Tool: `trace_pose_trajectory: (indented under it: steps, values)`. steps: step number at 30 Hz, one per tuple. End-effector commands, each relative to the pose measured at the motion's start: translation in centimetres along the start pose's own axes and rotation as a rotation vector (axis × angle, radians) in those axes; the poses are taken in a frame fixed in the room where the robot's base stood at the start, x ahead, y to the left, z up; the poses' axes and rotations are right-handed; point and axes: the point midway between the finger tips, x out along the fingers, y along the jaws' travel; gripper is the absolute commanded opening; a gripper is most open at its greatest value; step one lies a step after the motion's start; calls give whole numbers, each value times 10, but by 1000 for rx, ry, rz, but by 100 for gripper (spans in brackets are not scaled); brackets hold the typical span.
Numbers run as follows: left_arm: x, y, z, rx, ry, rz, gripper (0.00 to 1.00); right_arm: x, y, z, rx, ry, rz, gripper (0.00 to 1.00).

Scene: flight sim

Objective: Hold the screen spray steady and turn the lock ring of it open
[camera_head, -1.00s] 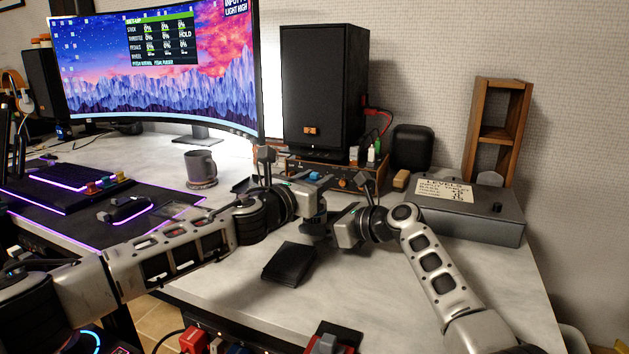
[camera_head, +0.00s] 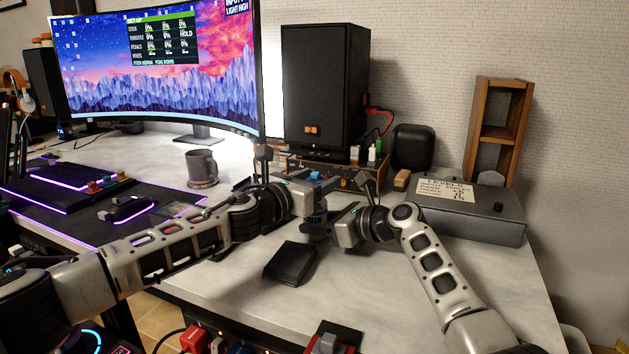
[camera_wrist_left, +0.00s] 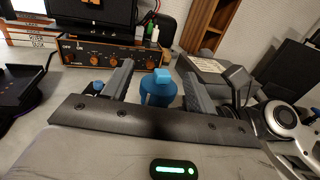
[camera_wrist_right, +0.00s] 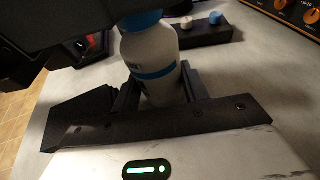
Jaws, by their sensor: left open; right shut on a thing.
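The screen spray is a white bottle with a blue band (camera_wrist_right: 155,72) and a blue top, upright in the right wrist view. My right gripper (camera_wrist_right: 160,88) is shut on the bottle's body and holds it above the desk. In the left wrist view the blue lock ring (camera_wrist_left: 158,94) shows with a lighter blue nozzle (camera_wrist_left: 162,75) on it. My left gripper (camera_wrist_left: 158,84) is open, its fingers on either side of the blue top with gaps visible.
A black folded item (camera_head: 290,263) lies on the desk in front of the grippers. Behind stand an orange-knobbed box (camera_head: 345,177) and a black speaker (camera_head: 324,95). A grey box (camera_head: 470,212) is at right, a mug (camera_head: 201,167) at left.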

Motion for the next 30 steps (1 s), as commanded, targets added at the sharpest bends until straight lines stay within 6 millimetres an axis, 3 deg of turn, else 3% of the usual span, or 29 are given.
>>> trace_pose_trajectory:
  steps: [8,21,30]
  values:
    - [-20,1,0,2,0,0,58,0,0,-1,1,2,0,31]
    - [-102,0,0,1,1,0,58,0,0,-1,1,1,0,31]
    - [-121,0,0,0,0,0,58,0,0,-1,1,1,0,31]
